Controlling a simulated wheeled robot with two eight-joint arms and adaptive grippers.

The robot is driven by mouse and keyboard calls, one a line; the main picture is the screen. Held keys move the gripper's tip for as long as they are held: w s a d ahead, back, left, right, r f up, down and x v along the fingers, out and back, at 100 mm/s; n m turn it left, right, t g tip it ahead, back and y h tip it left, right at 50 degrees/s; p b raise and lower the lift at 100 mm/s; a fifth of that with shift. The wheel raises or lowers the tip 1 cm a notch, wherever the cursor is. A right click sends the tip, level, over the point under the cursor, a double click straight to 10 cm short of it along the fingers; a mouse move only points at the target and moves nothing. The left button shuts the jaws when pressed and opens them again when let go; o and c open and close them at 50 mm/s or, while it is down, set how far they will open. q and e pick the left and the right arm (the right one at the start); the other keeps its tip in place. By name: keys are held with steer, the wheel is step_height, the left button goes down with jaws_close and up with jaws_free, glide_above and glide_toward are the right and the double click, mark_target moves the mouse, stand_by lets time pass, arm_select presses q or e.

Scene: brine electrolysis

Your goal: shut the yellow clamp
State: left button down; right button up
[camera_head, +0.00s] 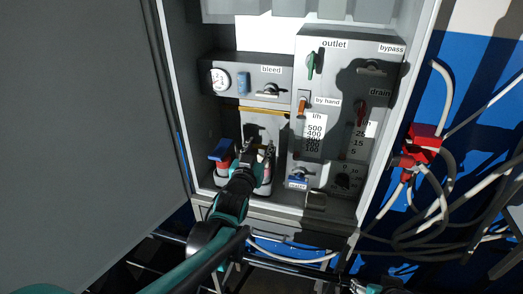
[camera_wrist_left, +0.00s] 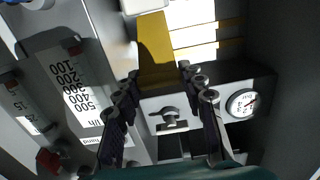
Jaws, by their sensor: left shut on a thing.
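The yellow clamp (camera_wrist_left: 155,45) shows in the left wrist view as a flat yellow lever reaching down between my fingertips. My left gripper (camera_wrist_left: 160,78) has its two fingers on either side of the lever's end and is shut on it. In the head view my left gripper (camera_head: 258,150) is in the lower left of the open cabinet, in front of the clamp, and mostly hides it there. How far the clamp is closed cannot be told. A small part of what looks like my right gripper (camera_head: 368,288) shows at the bottom edge; its fingers are unclear.
A blue clamp (camera_head: 219,150) is just left of my left gripper. Above is the bleed panel with a gauge (camera_head: 220,80) and a black valve (camera_head: 271,90). The outlet panel (camera_head: 325,62) with flow meters stands to the right. Red fittings and loose hoses (camera_head: 440,195) hang outside.

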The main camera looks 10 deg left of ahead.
arm_select(q)
step_height(320, 180, down, 6)
steer(key=s+t+b, duration=0.2)
steer(key=t+b, duration=0.3)
steer(key=b, duration=0.7)
steer(key=shift+f+b, duration=0.15)
steer(key=shift+b, duration=0.15)
steer(key=shift+f, duration=0.2)
steer(key=c, duration=0.9)
jaws_free()
steer(key=v, duration=1.2)
steer(key=shift+a+f, duration=0.1)
steer(key=shift+w, duration=0.1)
